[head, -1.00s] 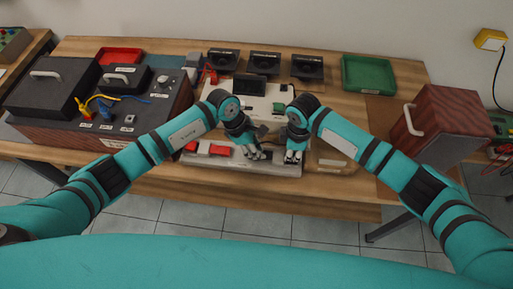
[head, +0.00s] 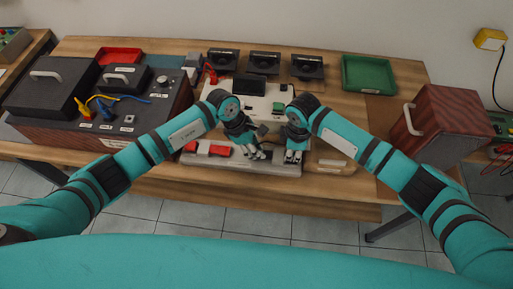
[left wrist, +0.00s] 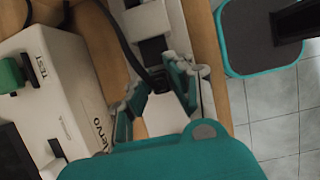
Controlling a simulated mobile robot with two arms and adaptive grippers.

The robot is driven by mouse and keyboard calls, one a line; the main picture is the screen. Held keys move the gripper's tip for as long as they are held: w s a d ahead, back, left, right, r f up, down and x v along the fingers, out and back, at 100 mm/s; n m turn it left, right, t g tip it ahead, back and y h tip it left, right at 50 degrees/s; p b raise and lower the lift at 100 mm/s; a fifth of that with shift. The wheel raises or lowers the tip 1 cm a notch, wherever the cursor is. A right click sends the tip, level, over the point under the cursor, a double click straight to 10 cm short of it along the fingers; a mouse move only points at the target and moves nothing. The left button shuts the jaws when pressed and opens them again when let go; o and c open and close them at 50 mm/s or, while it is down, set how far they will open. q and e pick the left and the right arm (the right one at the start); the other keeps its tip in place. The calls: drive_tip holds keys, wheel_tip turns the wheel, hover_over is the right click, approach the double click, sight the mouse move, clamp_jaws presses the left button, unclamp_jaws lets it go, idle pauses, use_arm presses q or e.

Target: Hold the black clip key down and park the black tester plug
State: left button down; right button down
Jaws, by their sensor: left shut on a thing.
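My left gripper (head: 255,154) is over the front pale strip. In the left wrist view its fingers (left wrist: 157,97) are shut around a small black piece with a black cable, apparently the black tester plug (left wrist: 158,78). The plug's tip is hidden. A black part beside it on the pale strip may be the black clip key (left wrist: 152,48); I cannot tell for sure. My right gripper (head: 293,156) points down at the strip's right part, close to the left one. Its finger gap is too small to judge, and what lies under it is hidden.
The white tester box (head: 262,92) with a green button (head: 279,106) stands behind the grippers. A dark console (head: 100,125) stands left, a wooden box (head: 450,125) right, a green tray (head: 367,73) at the back.

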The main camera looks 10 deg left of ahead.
use_arm(q)
drive_tip(key=shift+r, duration=0.65)
use_arm(e)
drive_tip(key=shift+f, duration=0.1)
idle(0.4)
use_arm(q)
drive_tip(key=shift+r, duration=1.6)
use_arm(e)
drive_tip(key=shift+r, duration=3.1)
